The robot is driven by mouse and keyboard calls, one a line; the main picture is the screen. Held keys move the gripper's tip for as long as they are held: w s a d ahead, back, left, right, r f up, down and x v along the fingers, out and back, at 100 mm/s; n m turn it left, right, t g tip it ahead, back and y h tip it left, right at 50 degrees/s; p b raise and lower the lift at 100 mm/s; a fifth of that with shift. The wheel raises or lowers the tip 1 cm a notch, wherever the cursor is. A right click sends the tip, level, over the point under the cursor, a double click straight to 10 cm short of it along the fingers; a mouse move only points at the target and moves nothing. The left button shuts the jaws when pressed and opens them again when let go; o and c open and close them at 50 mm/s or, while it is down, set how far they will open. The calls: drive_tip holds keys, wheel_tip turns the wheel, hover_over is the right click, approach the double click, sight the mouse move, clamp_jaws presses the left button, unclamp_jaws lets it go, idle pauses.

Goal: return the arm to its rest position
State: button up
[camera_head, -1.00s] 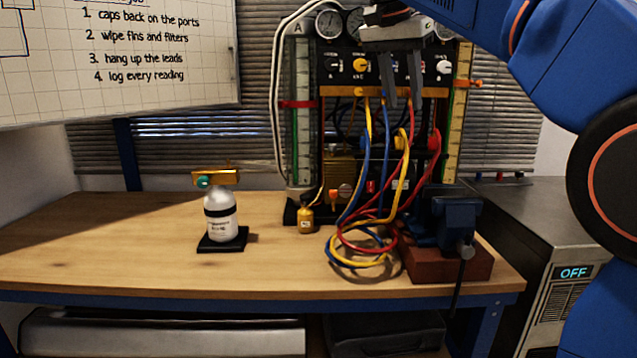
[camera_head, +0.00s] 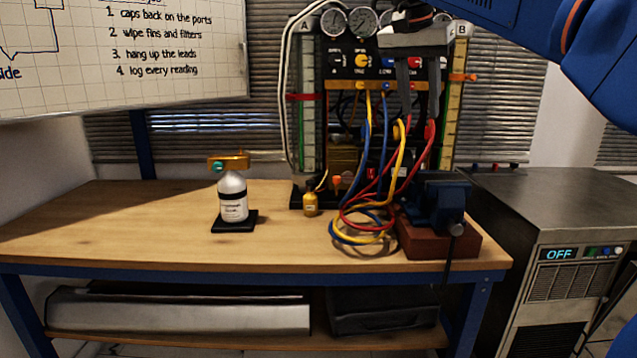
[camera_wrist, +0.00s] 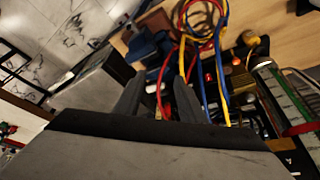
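My gripper (camera_head: 418,108) hangs at the upper right of the head view, in front of the gauge rig's panel (camera_head: 347,74). Its two grey fingers point down and are apart, with nothing held between them. In the wrist view, the gripper (camera_wrist: 160,92) also shows two spread fingers, with red and yellow leads visible beyond them. My blue arm reaches in from the upper right of the head view.
The workbench (camera_head: 120,235) carries a white bottle (camera_head: 234,197), coiled leads (camera_head: 362,238), a small yellow bottle (camera_head: 310,204) and a blue vise (camera_head: 447,203). A metal cabinet (camera_head: 520,205) reading OFF stands at right. A whiteboard (camera_head: 190,45) hangs upper left. The bench's left is mostly clear.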

drive_tip(key=s+d+f+n+y, duration=0.1)
drive_tip(key=s+d+f+n, duration=0.1)
drive_tip(key=s+f, duration=0.7)
drive_tip(key=s+d+f+n+t+y, duration=0.1)
drive_tip(key=s+d+f+n, duration=0.2)
drive_tip(key=s+f, duration=0.7)
drive_tip(key=s+d+f+n, duration=0.2)
drive_tip(key=s+f, duration=0.7)
drive_tip(key=f, duration=1.3)
drive_tip(key=shift+s+d+n+y, duration=0.15)
drive_tip(key=shift+d+n+y, duration=0.25)
drive_tip(key=shift+d, duration=0.35)
